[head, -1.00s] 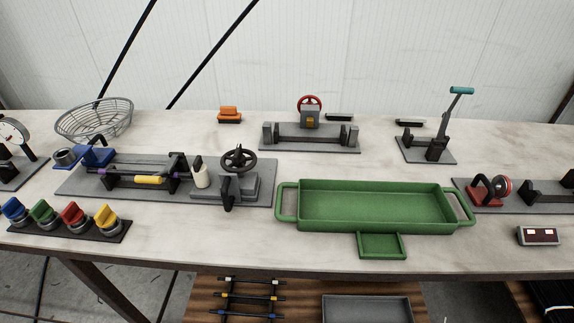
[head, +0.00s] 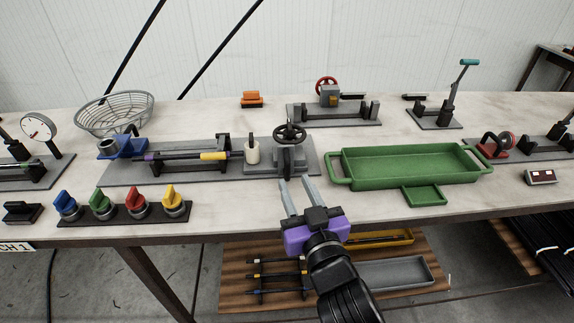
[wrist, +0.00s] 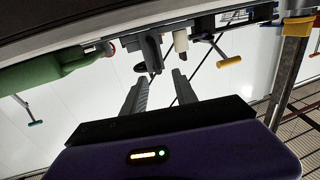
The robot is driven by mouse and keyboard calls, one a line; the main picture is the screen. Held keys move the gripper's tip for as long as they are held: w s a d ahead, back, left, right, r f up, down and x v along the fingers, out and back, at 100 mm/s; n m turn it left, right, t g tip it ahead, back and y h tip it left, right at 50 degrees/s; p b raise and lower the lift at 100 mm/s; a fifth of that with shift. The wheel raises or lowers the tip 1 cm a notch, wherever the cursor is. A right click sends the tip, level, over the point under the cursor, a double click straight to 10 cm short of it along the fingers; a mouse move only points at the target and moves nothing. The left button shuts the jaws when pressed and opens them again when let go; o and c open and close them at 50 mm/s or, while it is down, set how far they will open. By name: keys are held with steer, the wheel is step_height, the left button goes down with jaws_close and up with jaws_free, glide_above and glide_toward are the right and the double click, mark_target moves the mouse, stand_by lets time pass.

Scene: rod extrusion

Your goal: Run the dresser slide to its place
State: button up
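No label marks the dresser slide, so I cannot tell for certain which part it is. The grey block with a red handwheel (head: 329,94) stands on a grey base with end posts (head: 345,113) at the back. Closer, a carriage with a black handwheel (head: 290,133) sits at the right end of a long grey base (head: 125,176), beside a white cylinder (head: 252,151). My gripper (head: 296,181) is open and empty, in front of this carriage and apart from it. In the wrist view my open fingers (wrist: 158,90) point towards the carriage (wrist: 149,50).
A green tray (head: 405,178) with a small side tray lies to the right. Coloured knobs (head: 130,210) line the front left. A red block with a wheel (head: 496,146) stands at the far right. A wire basket (head: 114,114) is at the back left. The table's front edge is close.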

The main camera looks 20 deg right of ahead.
mark_target(288, 167)
steer(key=shift+w+d+f+p, duration=0.1)
steer(key=shift+w+d+p, duration=0.15)
steer(key=shift+w, duration=1)
steer(key=shift+w+d+p, duration=0.15)
steer(key=shift+w+p, duration=0.05)
steer(key=shift+w, duration=1.1)
steer(key=shift+w+d+f+p, duration=0.1)
steer(key=shift+w+d+p, duration=0.15)
steer(key=shift+w, duration=1)
steer(key=shift+a, duration=0.1)
jaws_close()
